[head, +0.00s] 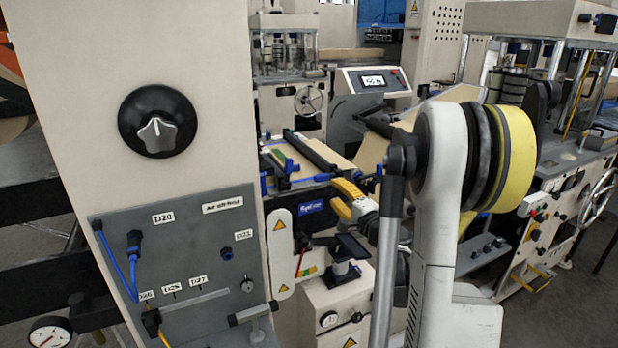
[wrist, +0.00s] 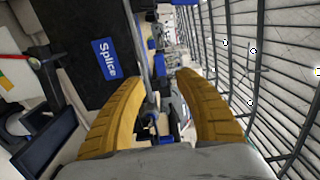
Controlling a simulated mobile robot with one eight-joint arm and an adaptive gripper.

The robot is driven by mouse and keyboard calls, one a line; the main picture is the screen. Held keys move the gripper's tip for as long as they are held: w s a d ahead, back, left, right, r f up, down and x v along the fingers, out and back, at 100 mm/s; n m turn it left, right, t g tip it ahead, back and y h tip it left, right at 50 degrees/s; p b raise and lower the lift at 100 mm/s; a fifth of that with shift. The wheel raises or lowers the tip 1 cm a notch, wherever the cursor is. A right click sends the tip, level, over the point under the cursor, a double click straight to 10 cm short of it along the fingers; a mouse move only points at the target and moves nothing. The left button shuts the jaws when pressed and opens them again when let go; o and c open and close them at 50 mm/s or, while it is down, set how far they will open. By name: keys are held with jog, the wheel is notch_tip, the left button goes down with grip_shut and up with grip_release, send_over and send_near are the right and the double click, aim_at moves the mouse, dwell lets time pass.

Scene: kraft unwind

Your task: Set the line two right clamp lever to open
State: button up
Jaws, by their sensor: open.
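The splice table (head: 343,160) stands in the middle of the head view, with dark clamp bars and blue parts on top. Its blue label (head: 312,208) faces me and reads "Splice" in the wrist view (wrist: 105,58). My gripper (head: 338,197) has its yellow fingers apart by the table's right front corner. In the wrist view, my open fingers (wrist: 156,85) straddle the line of sight to a slim grey bar with blue parts (wrist: 149,107). This may be the right clamp lever. I cannot tell its position or whether a finger touches it. My arm hides part of the table's right side.
A tan cabinet with a black knob (head: 157,122) and a grey panel (head: 180,265) fills the left. A small dark screen (head: 352,246) on a stand sits below my gripper. A console (head: 373,80) stands behind the table. Another machine with a handwheel (head: 597,195) is at right.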

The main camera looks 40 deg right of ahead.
aim_at(322, 179)
jog(key=b+x, duration=0.2)
jog(key=x, duration=0.8)
jog(key=shift+w+d, duration=0.15)
jog(key=shift+w, duration=0.1)
grip_shut()
